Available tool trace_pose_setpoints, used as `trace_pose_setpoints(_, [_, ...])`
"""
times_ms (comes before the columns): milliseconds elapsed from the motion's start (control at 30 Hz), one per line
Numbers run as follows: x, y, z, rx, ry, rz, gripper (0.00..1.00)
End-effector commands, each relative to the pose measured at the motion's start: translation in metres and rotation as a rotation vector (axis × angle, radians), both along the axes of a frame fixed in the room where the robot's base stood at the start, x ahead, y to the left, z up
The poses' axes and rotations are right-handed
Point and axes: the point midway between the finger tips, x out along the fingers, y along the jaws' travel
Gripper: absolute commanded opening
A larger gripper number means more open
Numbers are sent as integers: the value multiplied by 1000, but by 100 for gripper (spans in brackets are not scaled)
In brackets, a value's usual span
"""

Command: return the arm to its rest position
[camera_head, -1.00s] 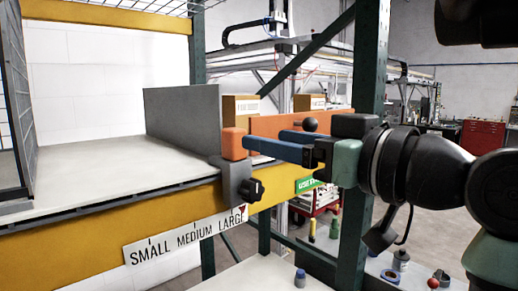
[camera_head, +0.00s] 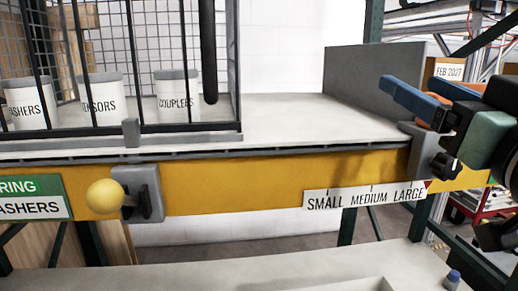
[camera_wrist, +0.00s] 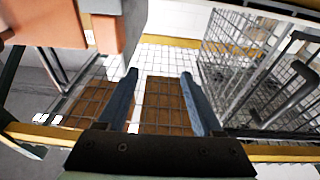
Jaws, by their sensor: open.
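My gripper (camera_head: 408,88) is at the right of the head view, by the right end of the shelf. Its two blue fingers point left and slightly up, spread apart with nothing between them. In the wrist view my gripper (camera_wrist: 159,78) also shows open and empty, over a wire-mesh background. The grey slider (camera_head: 421,150) with a dark knob sits on the yellow beam at the LARGE end of the size label (camera_head: 365,197).
A wire cage (camera_head: 188,55) with white labelled tubs stands at the left of the shelf. A grey upright plate (camera_head: 370,75) stands at the back right. A yellow ball knob (camera_head: 104,196) sticks out from the beam (camera_head: 240,185). The shelf between cage and plate is clear.

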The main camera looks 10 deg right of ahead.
Motion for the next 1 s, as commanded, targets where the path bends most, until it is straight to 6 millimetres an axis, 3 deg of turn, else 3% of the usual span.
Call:
trace_pose_setpoints(33, [8,25,3,0,-47,11,68])
trace_pose_setpoints(200, [8,99,22,1,-243,2,68])
trace_pose_setpoints(400, [-28,173,43,6,-464,-2,68])
trace_pose_setpoints(500, [-48,196,51,7,-545,-4,68])
trace_pose_setpoints(700, [-69,213,57,7,-617,-10,68])
trace_pose_setpoints(1000, [-70,213,57,6,-619,-11,68])
